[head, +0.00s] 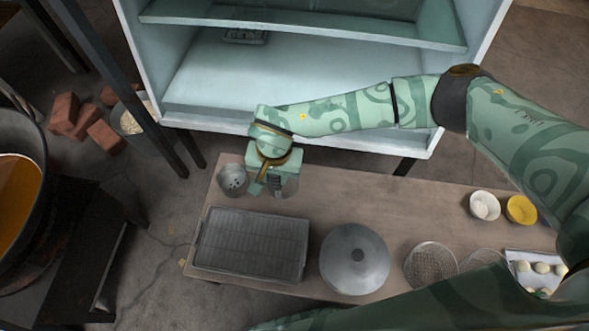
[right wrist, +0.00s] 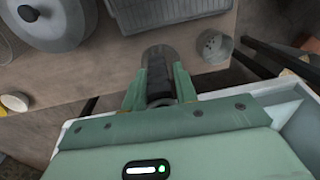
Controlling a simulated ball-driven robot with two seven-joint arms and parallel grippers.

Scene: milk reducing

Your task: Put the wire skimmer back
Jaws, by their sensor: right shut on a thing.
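My right gripper (head: 268,190) is at the back left of the table and is shut on a dark ribbed piece, like a handle. In the right wrist view this dark piece (right wrist: 157,82) stands between the fingers of my right gripper (right wrist: 157,98), with a grey metal round part (right wrist: 158,52) at its far end. I cannot tell whether that part belongs to the held thing. A round wire-mesh piece (head: 431,264), which looks like a wire skimmer, lies at the right of the pot lid. A second round mesh piece (head: 482,262) lies beside it, partly hidden by my arm. My left gripper is not in view.
A perforated metal cup (head: 232,180) stands just left of my right gripper, also seen in the right wrist view (right wrist: 214,46). A grey rack tray (head: 250,243) and domed lid (head: 354,258) fill the front. White (head: 485,206) and yellow bowls (head: 521,209) stand right. A cabinet (head: 300,75) stands behind.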

